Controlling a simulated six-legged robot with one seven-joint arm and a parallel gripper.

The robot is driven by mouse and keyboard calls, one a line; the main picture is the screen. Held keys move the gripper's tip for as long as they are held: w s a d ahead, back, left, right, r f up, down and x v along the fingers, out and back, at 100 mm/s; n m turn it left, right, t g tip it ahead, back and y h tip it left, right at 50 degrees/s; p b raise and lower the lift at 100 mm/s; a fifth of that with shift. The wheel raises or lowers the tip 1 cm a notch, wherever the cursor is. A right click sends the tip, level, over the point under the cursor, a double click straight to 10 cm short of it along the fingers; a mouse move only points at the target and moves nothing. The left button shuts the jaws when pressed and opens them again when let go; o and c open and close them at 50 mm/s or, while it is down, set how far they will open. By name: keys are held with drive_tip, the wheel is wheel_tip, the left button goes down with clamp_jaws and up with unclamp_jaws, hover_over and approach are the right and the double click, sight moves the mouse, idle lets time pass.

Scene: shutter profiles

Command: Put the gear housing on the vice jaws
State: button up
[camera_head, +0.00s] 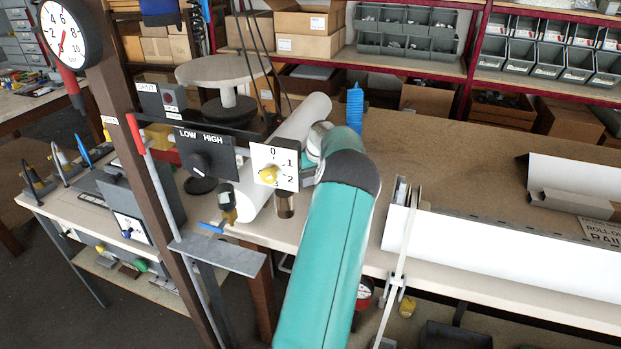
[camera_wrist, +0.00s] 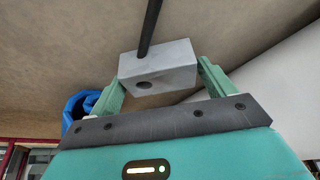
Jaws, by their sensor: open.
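In the wrist view, my gripper (camera_wrist: 161,82) shows two green fingers standing apart. A grey block (camera_wrist: 178,66) with a round dark hole in its face lies at or between the fingertips. A dark rod (camera_wrist: 150,25) runs from its upper edge to the top of the picture. The fingertips are close to its ends; I cannot tell whether they touch it. I cannot tell for sure whether this block is the gear housing. In the head view, my teal arm hides the gripper and the block. I cannot clearly make out the vice jaws in either view.
A white roll (camera_head: 301,124) lies on the bench left of my arm, and a blue ribbed object (camera_head: 354,108) stands behind it. A panel with a yellow knob (camera_head: 268,174) is close by. A long white profile (camera_head: 500,255) lies right. The bench behind (camera_head: 440,150) is clear.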

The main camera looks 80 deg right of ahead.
drive_tip(key=shift+f, duration=0.1)
drive_tip(key=c, duration=1.1)
